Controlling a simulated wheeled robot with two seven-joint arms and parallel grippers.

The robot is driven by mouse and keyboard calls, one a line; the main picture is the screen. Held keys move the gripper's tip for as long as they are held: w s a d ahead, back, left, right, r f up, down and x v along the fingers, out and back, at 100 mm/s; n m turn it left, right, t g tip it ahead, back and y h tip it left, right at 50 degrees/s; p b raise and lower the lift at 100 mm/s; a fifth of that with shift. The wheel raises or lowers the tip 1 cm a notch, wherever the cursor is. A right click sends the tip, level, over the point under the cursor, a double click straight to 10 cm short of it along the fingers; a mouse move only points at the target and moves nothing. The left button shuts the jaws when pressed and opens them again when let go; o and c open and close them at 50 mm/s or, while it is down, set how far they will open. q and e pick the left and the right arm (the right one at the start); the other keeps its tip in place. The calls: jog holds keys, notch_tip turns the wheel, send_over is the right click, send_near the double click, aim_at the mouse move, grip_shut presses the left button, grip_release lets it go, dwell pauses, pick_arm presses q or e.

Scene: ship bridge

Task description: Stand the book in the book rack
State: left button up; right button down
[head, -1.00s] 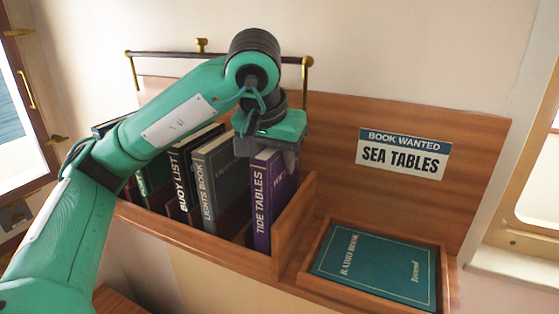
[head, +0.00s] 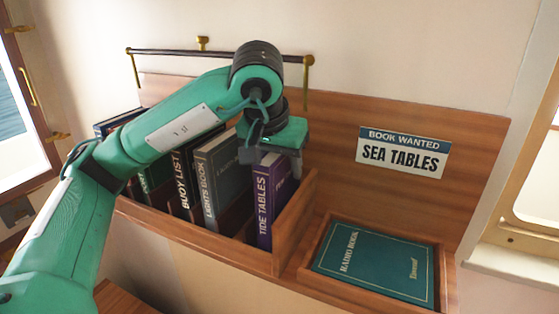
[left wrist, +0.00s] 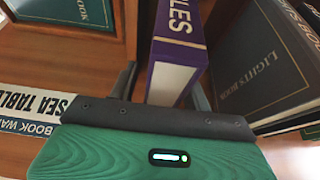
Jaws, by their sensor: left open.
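The purple TIDE TABLES book (head: 264,205) stands upright at the right end of the wooden book rack (head: 200,236), spine facing me. It also shows in the left wrist view (left wrist: 177,62). My left gripper (head: 272,160) is over its top, open, with one finger on each side of the book; the left wrist view shows the book between the fingers (left wrist: 165,92). Whether a finger touches it I cannot tell. The green RADIO BOOK (head: 374,262) lies flat in a shallow tray (head: 441,262) to the right. My right gripper is not in view.
The grey LIGHTS BOOK (head: 221,180), the black BUOY LIST (head: 184,190) and other books stand left of the purple book. A brass-ended rail (head: 180,53) runs above the rack. A BOOK WANTED, SEA TABLES sign (head: 403,153) is on the back panel.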

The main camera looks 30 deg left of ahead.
pick_arm(q)
jog(key=shift+r, duration=0.15)
jog(key=shift+b+v, duration=0.35)
jog(key=shift+v, duration=5.6)
jog(key=shift+r, duration=0.1)
